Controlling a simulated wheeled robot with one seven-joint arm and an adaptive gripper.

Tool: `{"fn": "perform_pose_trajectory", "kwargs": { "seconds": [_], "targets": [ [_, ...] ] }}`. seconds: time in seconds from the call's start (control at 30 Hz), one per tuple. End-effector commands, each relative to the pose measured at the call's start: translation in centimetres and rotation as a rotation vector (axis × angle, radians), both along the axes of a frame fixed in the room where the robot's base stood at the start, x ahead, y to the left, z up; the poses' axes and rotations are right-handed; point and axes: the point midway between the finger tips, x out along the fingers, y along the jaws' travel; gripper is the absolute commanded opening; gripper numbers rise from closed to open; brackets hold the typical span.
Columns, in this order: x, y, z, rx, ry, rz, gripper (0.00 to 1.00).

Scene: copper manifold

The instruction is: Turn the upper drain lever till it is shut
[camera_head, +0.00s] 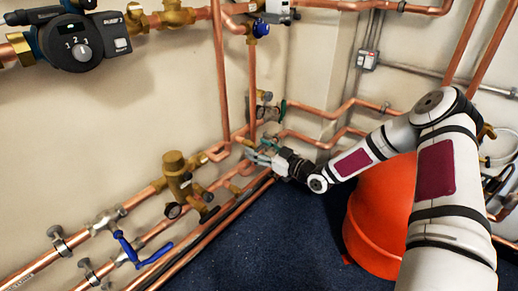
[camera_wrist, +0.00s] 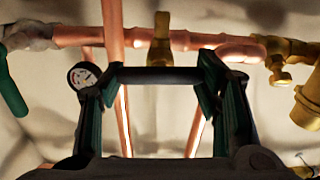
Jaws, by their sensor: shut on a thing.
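My gripper (camera_head: 259,156) reaches in low at the wall pipes, at the far corner in the head view. In the wrist view its two dark green fingers stand well apart, and my gripper (camera_wrist: 160,76) is shut on a dark bar between the tips. This bar, which I take for the upper drain lever (camera_wrist: 158,76), lies level across the view, just below a brass valve body (camera_wrist: 160,50). The fingers touch both of its ends. In the head view the lever is too small and covered to make out, so its angle to the pipe cannot be told there.
A copper pipe (camera_wrist: 185,40) runs across behind the fingers, with a round gauge (camera_wrist: 84,75) at left and a green handle (camera_wrist: 12,88) farther left. An orange bin (camera_head: 380,215) stands close under my arm. Blue floor (camera_head: 270,240) is open in front.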

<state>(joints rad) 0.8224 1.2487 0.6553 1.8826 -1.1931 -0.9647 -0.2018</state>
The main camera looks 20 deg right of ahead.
Motion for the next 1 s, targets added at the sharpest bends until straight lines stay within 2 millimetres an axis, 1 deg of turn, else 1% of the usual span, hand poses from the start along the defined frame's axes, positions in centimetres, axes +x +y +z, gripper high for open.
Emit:
{"fn": "perform_pose_trajectory", "kwargs": {
  "seconds": [0.2,0.47,0.5,0.57,0.6,0.9,1.0],
  "targets": [
    [0.04,-0.02,0.01,0.084,0.061,0.000,0.30],
    [0.03,-0.03,-0.02,0.091,0.066,0.000,0.30],
    [0.03,-0.03,-0.03,0.091,0.066,0.000,0.62],
    [0.03,-0.03,-0.03,0.090,0.065,0.000,0.76],
    [0.03,-0.03,-0.03,0.090,0.065,0.000,0.78],
    [-0.01,-0.09,-0.01,0.087,0.063,0.000,0.78],
    [-0.42,-0.48,-0.01,0.086,0.062,-0.001,0.78]
  ]
}}
